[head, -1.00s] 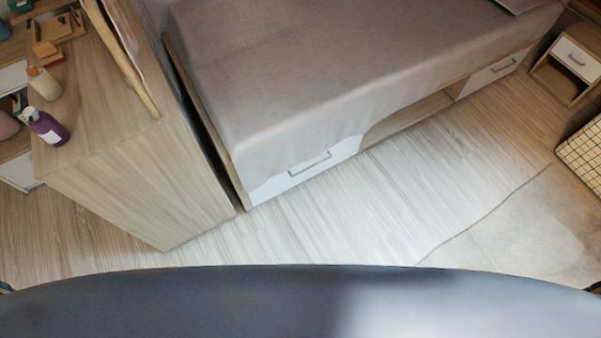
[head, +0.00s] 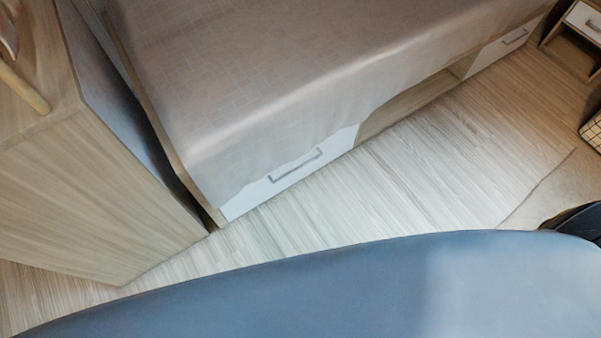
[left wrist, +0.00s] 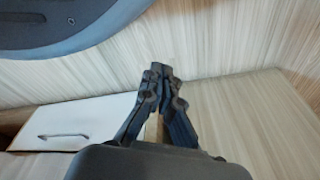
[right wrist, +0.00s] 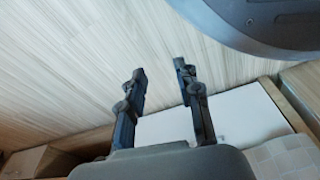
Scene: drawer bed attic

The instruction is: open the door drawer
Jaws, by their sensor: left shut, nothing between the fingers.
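In the head view, a white drawer front (head: 290,182) with a grey bar handle (head: 295,166) sits under the near end of the bed and looks closed. A second white drawer (head: 502,48) is under the far end. My left gripper (left wrist: 162,72) is shut and empty; a white drawer front (left wrist: 85,122) with a bar handle (left wrist: 62,136) lies to its left in the left wrist view. My right gripper (right wrist: 158,70) is open and empty, with a white panel (right wrist: 235,115) beyond it. Neither gripper shows in the head view, and neither touches a handle.
The bed (head: 270,70) has a draped grey cover partly over the near drawer. A wooden cabinet (head: 90,190) stands close on the left. A nightstand (head: 575,35) is at the far right. The wooden floor (head: 420,170) before the bed is clear, with a rug (head: 550,195) at right.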

